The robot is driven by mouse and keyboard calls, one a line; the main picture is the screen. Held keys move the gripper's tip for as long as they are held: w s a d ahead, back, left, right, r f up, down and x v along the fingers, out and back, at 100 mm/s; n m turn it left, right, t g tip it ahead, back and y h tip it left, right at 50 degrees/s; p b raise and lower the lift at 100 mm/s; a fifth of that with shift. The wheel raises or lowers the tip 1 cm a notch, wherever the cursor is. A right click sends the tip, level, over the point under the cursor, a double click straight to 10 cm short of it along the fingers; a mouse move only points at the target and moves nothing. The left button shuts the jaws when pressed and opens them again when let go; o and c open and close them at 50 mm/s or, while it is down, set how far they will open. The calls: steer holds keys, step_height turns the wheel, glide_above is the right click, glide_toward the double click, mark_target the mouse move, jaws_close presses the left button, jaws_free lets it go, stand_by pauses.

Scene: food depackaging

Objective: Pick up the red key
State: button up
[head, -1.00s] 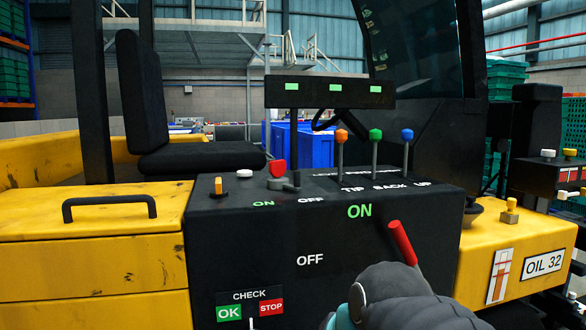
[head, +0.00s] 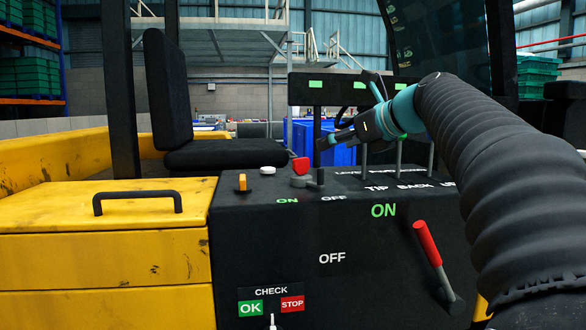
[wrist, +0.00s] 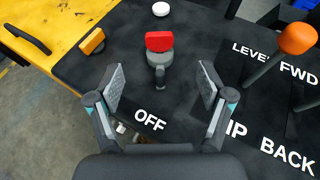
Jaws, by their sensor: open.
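The red key (head: 300,165) stands upright in a round grey switch on top of the black console (head: 235,225), between the ON and OFF labels. In the wrist view the red key (wrist: 159,41) shows just beyond the fingertips, centred between them. My gripper (head: 322,142) is to the right of the key and a little above it in the head view. In the wrist view my gripper (wrist: 161,84) is open, with its two pads apart and nothing between them. It does not touch the key.
An orange switch (head: 242,183) and a white button (head: 267,170) are left of the key. Upright levers, one with an orange knob (wrist: 297,39), stand to the right. A large red-handled lever (head: 428,244) is on the console front. A seat (head: 170,100) is behind.

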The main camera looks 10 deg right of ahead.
mark_target(303, 161)
steer(key=x, duration=0.8)
steer(key=shift+a, duration=0.1)
steer(key=shift+f+b+x, duration=0.2)
steer(key=shift+x, duration=1.15)
steer(key=shift+f+b+x, duration=0.15)
steer(key=shift+f+x, duration=0.1)
steer(key=shift+x, duration=1.15)
steer(key=shift+s, duration=0.2)
steer(key=c, duration=1.3)
